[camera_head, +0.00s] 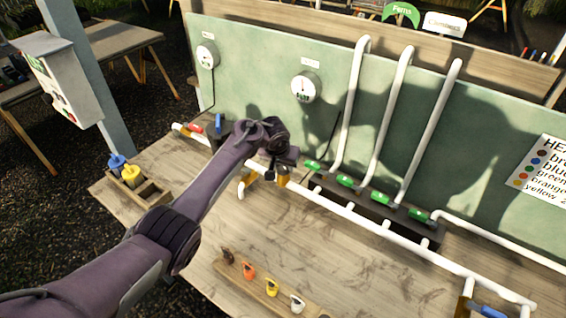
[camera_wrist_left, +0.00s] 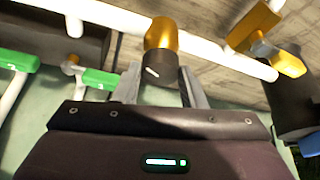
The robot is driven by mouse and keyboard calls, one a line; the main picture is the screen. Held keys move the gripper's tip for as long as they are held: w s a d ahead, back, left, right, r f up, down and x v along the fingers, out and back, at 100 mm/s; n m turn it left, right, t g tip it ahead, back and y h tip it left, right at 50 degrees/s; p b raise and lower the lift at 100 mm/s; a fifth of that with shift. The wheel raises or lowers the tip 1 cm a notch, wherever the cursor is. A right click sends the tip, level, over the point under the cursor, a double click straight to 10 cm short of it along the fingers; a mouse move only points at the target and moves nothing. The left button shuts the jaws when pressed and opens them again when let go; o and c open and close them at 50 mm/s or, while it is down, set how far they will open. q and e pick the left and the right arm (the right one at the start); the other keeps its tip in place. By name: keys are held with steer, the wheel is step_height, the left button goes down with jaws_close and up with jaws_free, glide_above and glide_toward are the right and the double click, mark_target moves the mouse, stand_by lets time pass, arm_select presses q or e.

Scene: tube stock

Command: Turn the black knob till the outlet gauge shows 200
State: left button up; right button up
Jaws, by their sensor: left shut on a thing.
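The black knob (camera_wrist_left: 163,78) with a white mark sits on a brass body (camera_wrist_left: 160,34) on the white pipe in the left wrist view. My left gripper (camera_wrist_left: 161,86) has its two fingers on either side of the knob and is shut on it. In the head view my left gripper (camera_head: 276,172) is over the pipe and hides the knob. Two round white gauges hang on the green board: one at the left (camera_head: 207,56) and one nearer the middle (camera_head: 303,87). Their labels and figures are too small to read surely. My right gripper is out of view.
Several green-handled valves (camera_head: 345,181) stand on a dark block right of my gripper. A blue-handled valve (camera_head: 218,124) is to the left. The bench middle is clear.

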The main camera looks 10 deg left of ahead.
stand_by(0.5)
arm_select(q)
steer(key=o, duration=1)
steer(key=v, duration=0.7)
steer(key=shift+r, duration=0.35)
steer(key=shift+s+a+f, duration=0.1)
steer(key=shift+s, duration=0.15)
